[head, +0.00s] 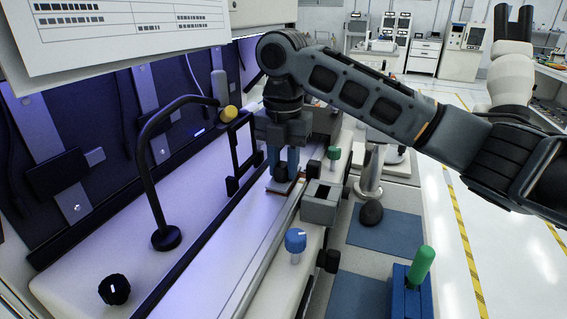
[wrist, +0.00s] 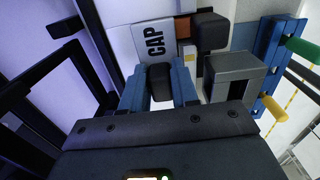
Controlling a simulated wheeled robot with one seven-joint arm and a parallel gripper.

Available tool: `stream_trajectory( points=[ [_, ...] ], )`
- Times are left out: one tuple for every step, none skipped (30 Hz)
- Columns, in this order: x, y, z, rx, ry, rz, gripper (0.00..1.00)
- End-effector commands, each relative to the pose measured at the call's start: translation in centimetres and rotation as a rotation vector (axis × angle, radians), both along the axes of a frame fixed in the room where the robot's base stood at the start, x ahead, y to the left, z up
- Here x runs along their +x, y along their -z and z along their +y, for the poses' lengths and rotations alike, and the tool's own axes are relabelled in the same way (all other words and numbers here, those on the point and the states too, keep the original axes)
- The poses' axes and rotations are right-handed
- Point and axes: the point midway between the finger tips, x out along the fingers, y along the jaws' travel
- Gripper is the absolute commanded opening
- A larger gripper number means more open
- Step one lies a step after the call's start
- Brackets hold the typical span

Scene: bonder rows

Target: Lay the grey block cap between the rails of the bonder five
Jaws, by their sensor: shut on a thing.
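My gripper (head: 283,174) points down over the white bench deck with its blue fingers shut. In the wrist view the fingers (wrist: 158,88) are closed on a black knob (wrist: 160,76). Beside the knob is a light grey plate marked CAP (wrist: 155,42), seemingly the grey block cap. In the head view a small grey plate edge (head: 281,187) shows under the fingertips, low over or on the rail strip (head: 257,250). I cannot tell whether it touches the deck. The fingers and arm hide most of it. No number five is readable.
A grey block with a square opening (head: 320,203) stands right of the gripper; it is also in the wrist view (wrist: 232,78). A black curved arm (head: 147,165) rises at left. A blue knob (head: 295,241) and green-handled clamp (head: 420,268) are nearer.

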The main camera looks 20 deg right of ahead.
Motion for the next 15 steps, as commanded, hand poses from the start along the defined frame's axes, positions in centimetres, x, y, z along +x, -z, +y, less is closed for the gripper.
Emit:
stream_trajectory(
  points=[
    [0.00,0.10,0.01,0.000,0.000,0.000,0.00],
    [0.00,0.16,0.01,0.000,0.000,0.000,0.00],
    [0.00,0.25,0.01,0.000,0.000,0.000,0.00],
    [0.00,0.32,0.01,0.000,0.000,0.000,0.00],
    [0.00,0.40,0.01,0.001,0.000,0.001,0.00],
    [-0.01,0.50,0.02,0.001,0.000,0.001,0.00],
    [-0.01,0.57,0.02,0.001,0.000,0.001,0.00],
    [0.00,0.54,0.01,0.001,-0.001,0.001,0.00],
    [0.00,0.53,0.01,0.000,0.000,0.000,0.00],
    [0.00,0.54,0.01,0.000,0.000,0.000,0.00],
    [0.00,0.54,0.01,0.000,0.000,0.000,0.00],
    [0.00,0.54,0.01,0.000,0.000,0.000,0.00],
    [0.00,0.55,0.01,0.000,0.000,0.000,0.00],
    [0.00,0.55,0.01,0.000,0.000,0.000,0.31],
    [0.00,0.55,0.01,0.000,0.000,0.000,0.35]
  ],
)
